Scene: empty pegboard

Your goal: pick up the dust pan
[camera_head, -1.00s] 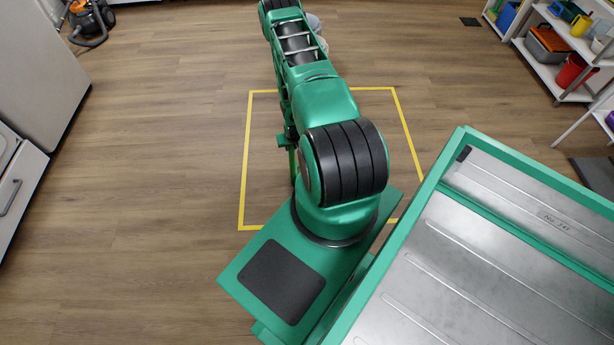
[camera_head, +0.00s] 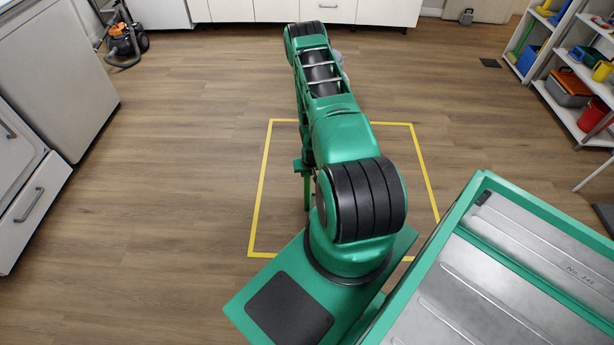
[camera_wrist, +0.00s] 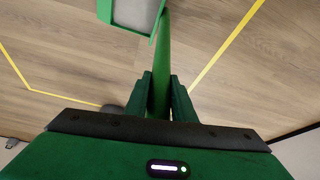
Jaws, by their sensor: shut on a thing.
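The dust pan (camera_wrist: 131,14) shows at the top of the wrist view, with a green rim and a pale grey inside, partly cut off by the picture's edge. Its green handle (camera_wrist: 162,62) runs down between the two dark green fingers of my gripper (camera_wrist: 160,95). The gripper is shut on the handle.
A yellow taped square (camera_head: 258,205) marks the wooden floor around my arm. White cabinets (camera_head: 300,10) stand at the back, and an orange vacuum cleaner (camera_head: 124,42) at the back left. Shelves (camera_head: 566,105) with bins stand at the right. The floor on the left is clear.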

